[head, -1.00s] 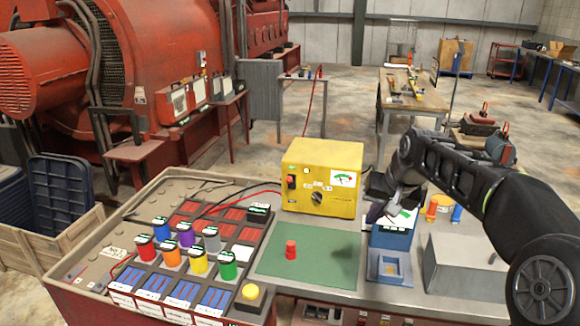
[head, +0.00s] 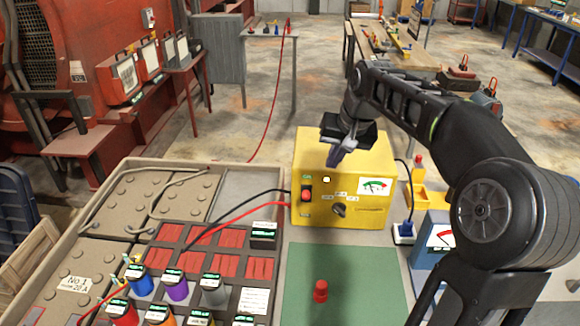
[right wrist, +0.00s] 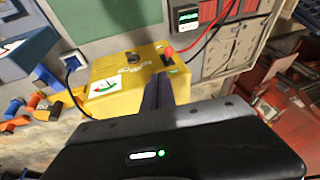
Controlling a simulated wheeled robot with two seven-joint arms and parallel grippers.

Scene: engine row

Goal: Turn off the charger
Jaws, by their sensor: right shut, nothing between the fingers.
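The charger is a yellow box (head: 372,158) on the bench. Its front has a red switch (head: 306,194) at the left, a dark dial (head: 339,209) in the middle and a gauge (head: 375,186) at the right. A small pale lamp (head: 326,180) sits between switch and gauge. My right gripper (head: 335,158) is shut and empty, above the charger's front top edge, to the upper right of the switch. In the right wrist view its fingers (right wrist: 157,92) point toward the charger (right wrist: 125,82), near the red switch (right wrist: 168,54). My left gripper is out of view.
Red and black cables run left from the charger to a tray (head: 75,245) with several coloured, capped cylinders. A green mat (head: 350,275) with a red peg (head: 320,291) lies in front. A blue device (head: 432,235) stands at the right.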

